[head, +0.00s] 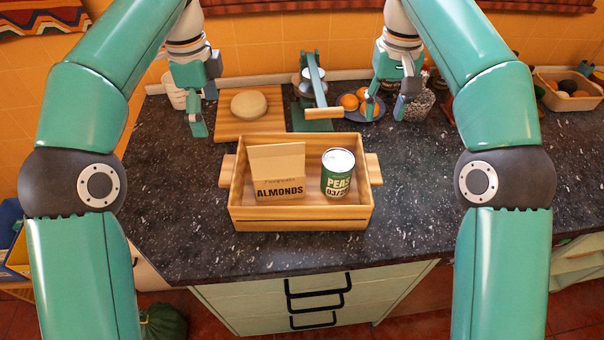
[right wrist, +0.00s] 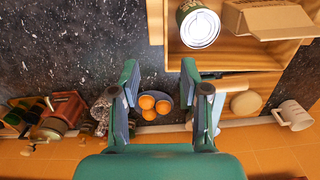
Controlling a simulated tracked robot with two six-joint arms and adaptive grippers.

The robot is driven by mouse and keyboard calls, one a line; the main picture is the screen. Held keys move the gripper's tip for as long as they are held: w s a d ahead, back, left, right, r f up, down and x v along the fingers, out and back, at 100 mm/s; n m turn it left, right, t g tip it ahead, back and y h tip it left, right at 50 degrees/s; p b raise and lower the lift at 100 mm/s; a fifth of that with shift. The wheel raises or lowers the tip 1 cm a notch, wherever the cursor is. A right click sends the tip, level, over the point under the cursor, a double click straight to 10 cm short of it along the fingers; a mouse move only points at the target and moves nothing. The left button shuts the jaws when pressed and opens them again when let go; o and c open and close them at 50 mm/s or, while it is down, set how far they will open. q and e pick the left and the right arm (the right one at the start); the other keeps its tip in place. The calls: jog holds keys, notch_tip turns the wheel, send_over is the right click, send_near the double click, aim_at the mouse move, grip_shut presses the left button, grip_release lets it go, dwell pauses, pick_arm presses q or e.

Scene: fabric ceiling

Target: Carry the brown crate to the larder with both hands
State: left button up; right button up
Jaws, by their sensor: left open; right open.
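The brown wooden crate (head: 300,224) stands on the dark speckled counter near its front edge, with a handle on its left (head: 227,168) and right (head: 374,169) ends. A box of almonds (head: 277,172) and a green can of peas (head: 338,174) stand inside it. My left gripper (head: 203,110) is open and empty, above and behind the crate's left end. My right gripper (head: 385,100) is open and empty, behind its right end. In the right wrist view, the crate (right wrist: 225,61) is at the upper right, apart from my open fingers (right wrist: 160,78).
Behind the crate are a wooden board (head: 222,125) with a pale round lump, a green lever press (head: 312,82) and a blue plate of oranges (head: 372,114). A fruit box (head: 567,102) is at the far right. The counter on both sides of the crate is clear.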

pick_arm(q)
jog(key=shift+d, duration=0.25)
pick_arm(e)
jog(key=shift+s+d, duration=0.15)
jog(key=shift+d, duration=0.1)
pick_arm(q)
notch_tip(320, 180, down, 17)
jog(key=shift+r, duration=0.1)
pick_arm(e)
send_near(372, 167)
notch_tip(372, 167, down, 10)
jog(key=shift+r, duration=0.1)
pick_arm(q)
jog(key=c, duration=1)
pick_arm(e)
grip_shut()
pick_arm(q)
jog(key=shift+c, duration=1.1)
pick_arm(e)
jog(key=shift+r, duration=0.1)
